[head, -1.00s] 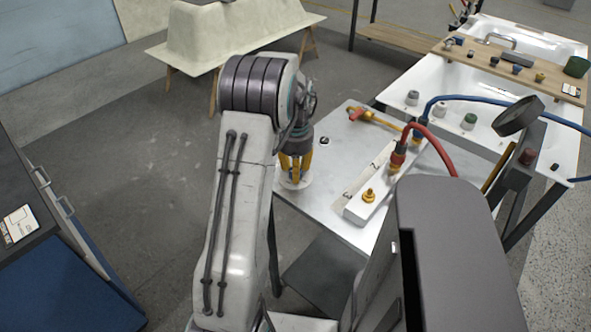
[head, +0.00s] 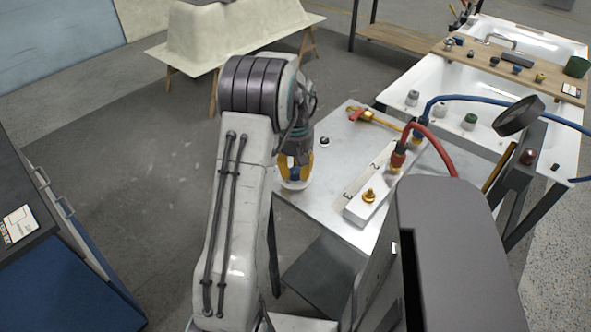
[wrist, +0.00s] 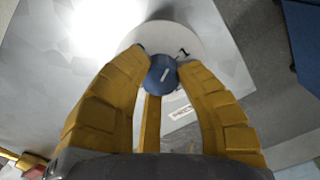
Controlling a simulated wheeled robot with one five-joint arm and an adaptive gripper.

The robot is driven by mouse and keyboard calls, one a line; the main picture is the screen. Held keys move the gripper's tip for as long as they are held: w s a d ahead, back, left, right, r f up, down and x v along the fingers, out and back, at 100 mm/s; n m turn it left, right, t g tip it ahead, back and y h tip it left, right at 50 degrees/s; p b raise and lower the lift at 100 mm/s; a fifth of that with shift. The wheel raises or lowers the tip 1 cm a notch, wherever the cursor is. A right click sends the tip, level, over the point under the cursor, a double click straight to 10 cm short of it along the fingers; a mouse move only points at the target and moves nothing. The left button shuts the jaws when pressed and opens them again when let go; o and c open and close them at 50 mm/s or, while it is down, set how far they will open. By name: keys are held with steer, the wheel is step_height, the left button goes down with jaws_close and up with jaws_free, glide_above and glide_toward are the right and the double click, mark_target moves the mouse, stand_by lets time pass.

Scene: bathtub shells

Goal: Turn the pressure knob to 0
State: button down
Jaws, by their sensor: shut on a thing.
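The pressure knob (wrist: 163,74) is a round blue knob with a white pointer line, on a pale round dial plate (wrist: 195,47) with a dark mark near its right side. In the wrist view, the yellow fingers of my gripper (wrist: 161,72) are closed around the knob, and the pointer line is tilted slightly. In the head view, my gripper (head: 294,170) points down at the near left corner of the metal table (head: 320,222), with the dial plate (head: 292,184) beneath it. The dial's numbers are mostly hidden or too small to read.
White tubs stand at the back right. A dark blue cabinet (head: 65,285) stands at left.

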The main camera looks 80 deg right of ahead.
mark_target(295, 170)
steer(key=n, duration=0.6)
steer(key=shift+a+f+n, duration=0.1)
steer(key=shift+f+n, duration=0.05)
steer(key=shift+n, duration=0.15)
steer(key=n, duration=0.5)
steer(key=shift+n, duration=0.4)
steer(key=c, duration=0.8)
jaws_free()
steer(key=shift+c, duration=0.2)
step_height(295, 170, up, 12)
steer(key=shift+r, duration=0.1)
stand_by(0.7)
